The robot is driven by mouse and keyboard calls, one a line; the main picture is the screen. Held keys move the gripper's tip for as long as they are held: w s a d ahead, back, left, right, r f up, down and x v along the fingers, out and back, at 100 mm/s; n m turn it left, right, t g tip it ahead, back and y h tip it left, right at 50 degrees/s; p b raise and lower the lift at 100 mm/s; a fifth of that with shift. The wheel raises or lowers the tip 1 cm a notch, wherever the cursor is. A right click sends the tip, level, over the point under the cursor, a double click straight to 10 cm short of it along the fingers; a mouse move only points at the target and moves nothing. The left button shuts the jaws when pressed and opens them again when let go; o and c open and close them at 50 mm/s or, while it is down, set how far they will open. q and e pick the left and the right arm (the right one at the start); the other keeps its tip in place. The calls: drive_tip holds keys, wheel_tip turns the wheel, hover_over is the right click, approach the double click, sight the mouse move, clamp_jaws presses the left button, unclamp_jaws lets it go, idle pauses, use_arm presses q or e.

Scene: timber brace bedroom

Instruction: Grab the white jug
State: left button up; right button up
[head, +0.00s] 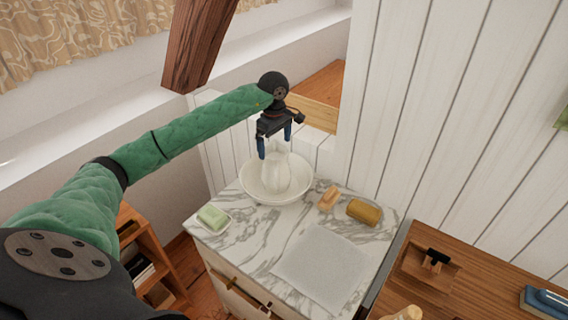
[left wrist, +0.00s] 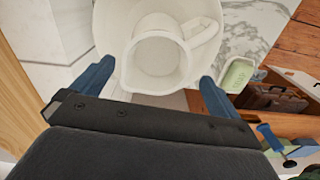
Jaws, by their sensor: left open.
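The white jug (head: 276,172) stands upright in a white basin (head: 258,191) on the marble-topped washstand. In the left wrist view the jug (left wrist: 157,58) shows from above, with its handle at the upper right and the basin (left wrist: 112,22) around it. My left gripper (head: 275,142) is open above the jug, its blue fingers pointing down. In the left wrist view the fingers (left wrist: 152,82) lie to the left and right of the jug's near side, with nothing between their tips touching them. My right gripper is not in view.
A green soap on a dish (head: 213,218) is left of the basin. A brush (head: 329,197) and a yellow-brown item (head: 363,212) are to its right. A pale cloth (head: 322,266) lies in front. A wooden table (head: 470,290) stands at right; a white plank wall (head: 440,110) rises behind.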

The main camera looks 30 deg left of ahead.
sight(276, 150)
use_arm(q)
drive_tip(key=shift+w, duration=0.25)
drive_tip(key=shift+f, duration=0.15)
drive_tip(key=shift+s+f, duration=0.2)
drive_tip(key=shift+f, duration=0.45)
drive_tip(key=shift+f+b, duration=0.3)
drive_tip(key=shift+w+f, duration=0.2)
drive_tip(key=shift+f, duration=0.35)
wheel_tip(276, 150, down, 3)
drive_tip(key=shift+s+d+f, duration=0.1)
drive_tip(key=shift+s, duration=0.05)
drive_tip(key=shift+f, duration=0.45)
drive_tip(key=c, duration=1.4)
drive_tip(key=shift+r, duration=0.1)
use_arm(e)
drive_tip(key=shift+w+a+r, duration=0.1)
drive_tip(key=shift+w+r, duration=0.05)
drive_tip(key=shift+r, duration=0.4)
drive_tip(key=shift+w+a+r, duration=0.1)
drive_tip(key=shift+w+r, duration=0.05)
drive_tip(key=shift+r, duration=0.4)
